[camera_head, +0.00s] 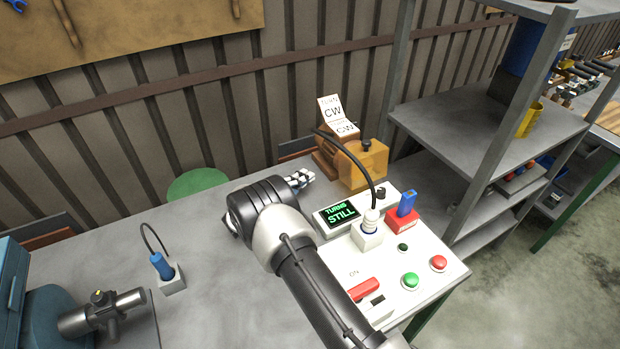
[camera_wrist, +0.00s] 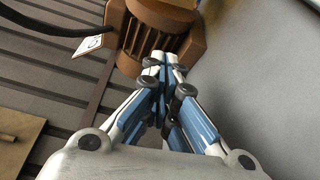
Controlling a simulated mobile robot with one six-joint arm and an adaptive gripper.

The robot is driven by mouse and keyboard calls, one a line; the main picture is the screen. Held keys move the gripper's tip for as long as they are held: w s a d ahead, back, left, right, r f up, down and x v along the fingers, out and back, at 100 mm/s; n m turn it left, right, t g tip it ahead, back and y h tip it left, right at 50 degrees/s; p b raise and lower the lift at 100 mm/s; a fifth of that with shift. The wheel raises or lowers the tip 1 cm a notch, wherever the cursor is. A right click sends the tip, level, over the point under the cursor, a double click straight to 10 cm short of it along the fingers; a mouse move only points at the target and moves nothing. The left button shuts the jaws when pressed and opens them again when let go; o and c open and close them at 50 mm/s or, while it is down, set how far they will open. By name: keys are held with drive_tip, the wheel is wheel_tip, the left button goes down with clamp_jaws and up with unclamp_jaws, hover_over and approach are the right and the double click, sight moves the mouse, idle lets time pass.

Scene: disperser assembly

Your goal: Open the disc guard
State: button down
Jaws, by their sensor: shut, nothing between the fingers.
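An amber, see-through box (camera_head: 365,168), which looks like the disc guard, stands on the table behind the control panel. It has a dark knob (camera_head: 368,144) on top. What is inside it is not clear. A brown ribbed motor housing (camera_wrist: 158,32) fills the top of the wrist view; in the head view it is at the left of the amber box (camera_head: 322,160). My gripper (camera_head: 308,175) is shut and empty, left of the amber box and low in front of the brown housing. In the wrist view its fingertips (camera_wrist: 161,60) overlap the housing's lower edge; contact cannot be told.
The white panel (camera_head: 385,260) carries a display (camera_head: 340,213) reading "TURNS STILL", a red switch (camera_head: 363,290), green (camera_head: 411,282) and red (camera_head: 438,263) buttons, and a blue key-like part (camera_head: 407,203). A black cable arches over it. A "CW" card (camera_head: 331,108) stands behind.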

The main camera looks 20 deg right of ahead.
drive_tip(key=b+x, duration=0.2)
drive_tip(key=x, duration=0.6)
drive_tip(key=shift+d+f, duration=0.2)
drive_tip(key=shift+d, duration=0.15)
drive_tip(key=shift+s+d+r, duration=0.1)
drive_tip(key=shift+s+r, duration=0.1)
drive_tip(key=shift+s, duration=0.4)
drive_tip(key=shift+s+r, duration=0.2)
drive_tip(key=shift+s, duration=0.4)
drive_tip(key=shift+s+d+r, duration=0.1)
drive_tip(key=shift+s, duration=0.6)
